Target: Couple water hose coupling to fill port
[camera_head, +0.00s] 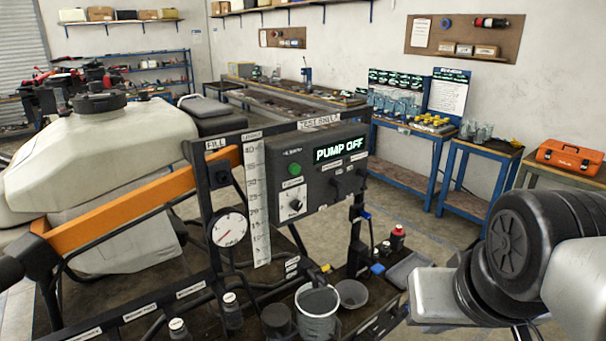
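A post on the test bench carries a FILL label (217,144). A small dark fitting (221,177) sits just below this label, and I cannot tell its exact shape. I cannot make out the water hose coupling for certain among the dark hoses and labelled parts low on the bench. My arm comes in from the lower right, and the pale grey block of my gripper (437,297) is right of the bench, well apart from the FILL post. Its fingers cannot be made out, so its opening and anything in it are hidden.
A control box (318,170) reads PUMP OFF. A pressure gauge (229,230) and a measuring scale (258,200) stand beside it. A large white tank (100,150) and an orange bar (140,203) fill the left. A clear jug (318,312) and small bottles stand low in front.

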